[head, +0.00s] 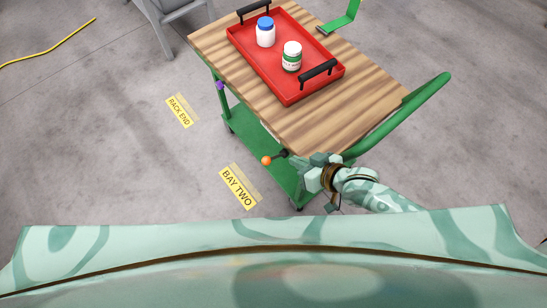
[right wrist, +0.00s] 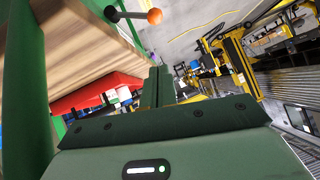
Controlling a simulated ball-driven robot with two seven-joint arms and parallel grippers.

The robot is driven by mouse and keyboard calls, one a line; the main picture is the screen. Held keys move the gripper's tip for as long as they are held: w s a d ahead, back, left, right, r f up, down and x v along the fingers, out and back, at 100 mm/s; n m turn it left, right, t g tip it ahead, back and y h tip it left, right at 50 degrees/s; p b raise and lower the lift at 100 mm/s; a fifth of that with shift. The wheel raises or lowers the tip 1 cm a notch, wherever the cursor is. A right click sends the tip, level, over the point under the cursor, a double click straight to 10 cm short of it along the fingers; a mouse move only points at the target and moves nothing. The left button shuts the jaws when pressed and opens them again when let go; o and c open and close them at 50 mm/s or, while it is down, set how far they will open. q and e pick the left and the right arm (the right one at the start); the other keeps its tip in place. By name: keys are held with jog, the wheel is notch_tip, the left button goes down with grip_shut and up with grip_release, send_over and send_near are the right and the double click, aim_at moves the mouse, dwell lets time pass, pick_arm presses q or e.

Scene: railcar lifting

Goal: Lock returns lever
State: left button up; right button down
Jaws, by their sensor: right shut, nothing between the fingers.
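A lever with an orange ball knob (head: 266,160) sticks out from the near left side of a green cart (head: 240,130) with a wooden top. In the right wrist view the orange knob (right wrist: 155,16) sits on a dark rod at the top. My right gripper (head: 300,160) is shut and empty beside the lever's inner end, at the cart's near corner. Whether it touches the lever is unclear in the head view; in the wrist view the fingers (right wrist: 158,88) are apart from the knob. A purple knob (head: 220,86) sits on the cart's far left side. My left gripper is not visible.
A red tray (head: 256,72) with black handles holds two white bottles, one blue-capped (head: 265,32) and one green-labelled (head: 291,56). A green push handle (head: 425,95) borders the right. Floor labels "RACK END" (head: 180,111) and "BAY TWO" (head: 238,187) lie left; that floor is open.

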jog(key=b, duration=0.3)
send_over(274, 157)
jog(key=s, duration=0.3)
notch_tip(274, 157, down, 5)
jog(key=shift+a+f+b, duration=0.15)
jog(key=shift+f+b, duration=0.7)
jog(key=shift+f, duration=1.1)
